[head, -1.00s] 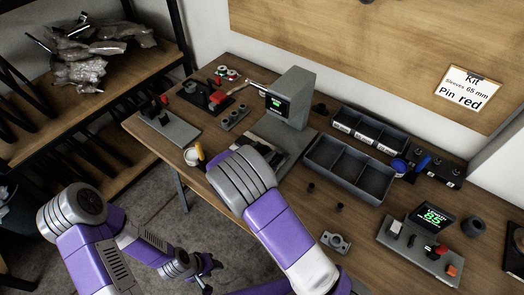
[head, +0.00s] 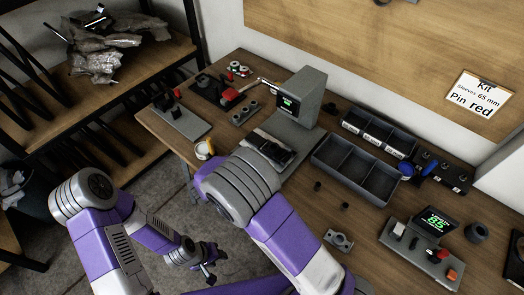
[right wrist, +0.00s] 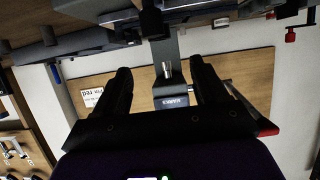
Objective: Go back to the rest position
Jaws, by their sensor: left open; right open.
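My left gripper (head: 207,262) hangs low beside the workbench, over the grey floor, and is open and empty. My left arm is bent, with its purple and white links at the lower left of the head view. My right arm reaches over the bench's front edge, and its rounded grey joint covers part of the bench. My right gripper is hidden in the head view. In the right wrist view it (right wrist: 162,88) is open, with two dark fingers apart and nothing held between them.
The workbench (head: 285,205) carries a grey press-like machine (head: 302,98), a compartment tray (head: 355,168), a smaller bin row (head: 378,132) and a device showing green digits (head: 435,222). A shelf (head: 165,55) with crumpled bags stands left. Floor between is open.

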